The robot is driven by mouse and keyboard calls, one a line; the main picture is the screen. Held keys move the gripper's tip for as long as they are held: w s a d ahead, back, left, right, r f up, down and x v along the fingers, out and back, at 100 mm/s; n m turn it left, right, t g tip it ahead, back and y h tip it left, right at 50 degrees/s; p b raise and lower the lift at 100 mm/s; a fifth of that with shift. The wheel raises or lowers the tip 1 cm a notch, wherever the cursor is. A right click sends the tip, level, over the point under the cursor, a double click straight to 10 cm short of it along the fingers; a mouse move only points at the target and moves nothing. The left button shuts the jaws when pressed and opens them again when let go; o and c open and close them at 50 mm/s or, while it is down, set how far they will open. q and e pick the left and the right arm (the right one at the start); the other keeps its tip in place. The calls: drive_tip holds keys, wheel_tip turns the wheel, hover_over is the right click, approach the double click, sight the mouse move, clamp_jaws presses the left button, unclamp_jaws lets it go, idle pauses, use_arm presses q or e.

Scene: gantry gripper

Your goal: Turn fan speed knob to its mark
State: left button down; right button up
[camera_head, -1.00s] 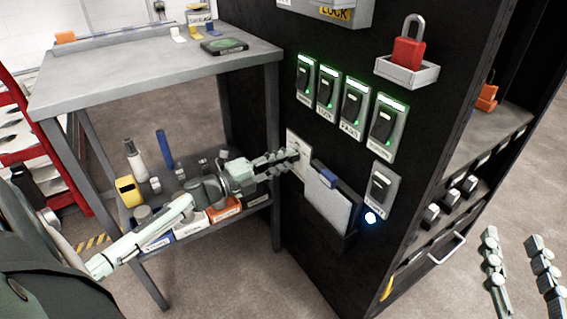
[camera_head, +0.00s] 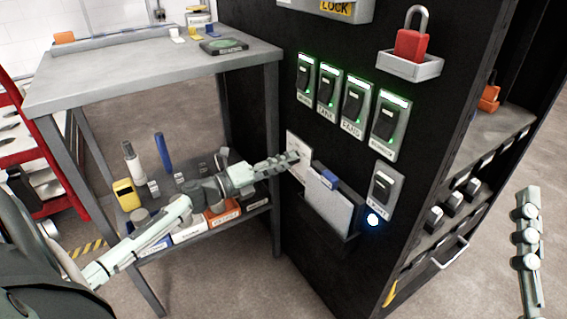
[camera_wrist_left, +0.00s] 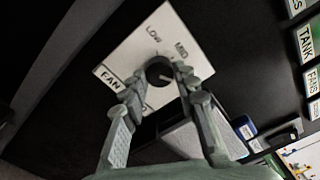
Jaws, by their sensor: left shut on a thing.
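Part of the plate's lettering is hidden behind my fingers. My left gripper (camera_wrist_left: 161,82) has a fingertip on either side of the knob and is shut on it. In the head view the left gripper (camera_head: 292,158) reaches the plate (camera_head: 296,145) and hides the knob. My right gripper (camera_head: 527,228) hangs at the lower right, away from the cabinet.
A holder with a clipboard (camera_head: 328,206) sits just below and right of the plate. Several rocker switches (camera_head: 328,88) and a red padlock (camera_head: 409,48) are above. A grey workbench (camera_head: 150,78) with a loaded lower shelf stands at left, near my left arm.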

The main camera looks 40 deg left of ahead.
use_arm(q)
drive_tip(key=c, duration=1.2)
unclamp_jaws()
drive_tip(key=v, duration=1.2)
